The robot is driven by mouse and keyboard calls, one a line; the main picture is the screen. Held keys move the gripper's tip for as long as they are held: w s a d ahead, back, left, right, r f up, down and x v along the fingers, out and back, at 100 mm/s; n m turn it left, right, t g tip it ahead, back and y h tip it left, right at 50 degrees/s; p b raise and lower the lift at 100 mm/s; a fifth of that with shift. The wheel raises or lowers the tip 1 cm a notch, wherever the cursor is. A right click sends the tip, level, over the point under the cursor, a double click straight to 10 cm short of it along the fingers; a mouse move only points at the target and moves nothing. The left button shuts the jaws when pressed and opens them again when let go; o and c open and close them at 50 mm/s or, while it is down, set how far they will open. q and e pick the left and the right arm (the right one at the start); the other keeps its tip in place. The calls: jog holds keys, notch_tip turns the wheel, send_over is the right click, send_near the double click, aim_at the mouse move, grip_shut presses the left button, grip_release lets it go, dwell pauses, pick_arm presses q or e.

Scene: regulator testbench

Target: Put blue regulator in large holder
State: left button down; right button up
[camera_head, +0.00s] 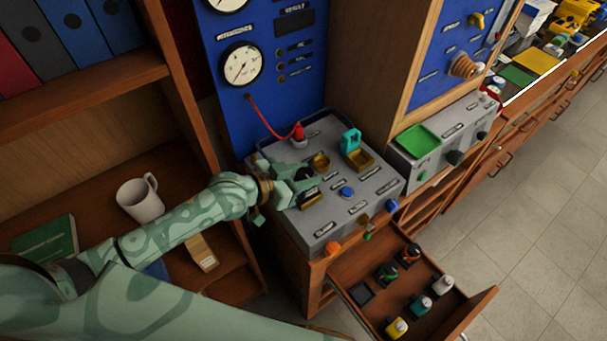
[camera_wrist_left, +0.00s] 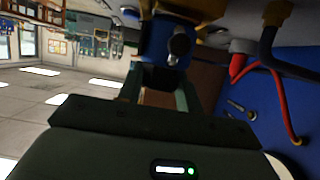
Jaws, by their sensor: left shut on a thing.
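My left gripper (camera_head: 303,181) reaches over the grey top of the test bench (camera_head: 325,228). In the left wrist view it is shut on the blue regulator (camera_wrist_left: 166,45), a blue body with a dark round fitting on its face. In the head view the regulator is mostly hidden by the fingers. Brass holders stand on the bench: a round one (camera_head: 320,160) just beyond the gripper, and a squarish one (camera_head: 361,158) beside a teal regulator (camera_head: 350,140). I cannot tell which is the large holder, nor whether the blue regulator touches one. My right gripper is out of view.
A red hose (camera_head: 268,122) runs from the blue gauge panel (camera_head: 270,80) to a red fitting (camera_head: 298,132) near the gripper. An open drawer (camera_head: 342,262) below holds several regulators. A mug (camera_head: 141,200) stands on the left shelf.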

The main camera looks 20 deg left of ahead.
pick_arm(q)
jog(key=shift+r, duration=0.1)
jog(key=c, duration=0.9)
grip_release()
jog(key=shift+c, duration=0.2)
jog(key=p+v, duration=0.1)
jog(key=v, duration=1.1)
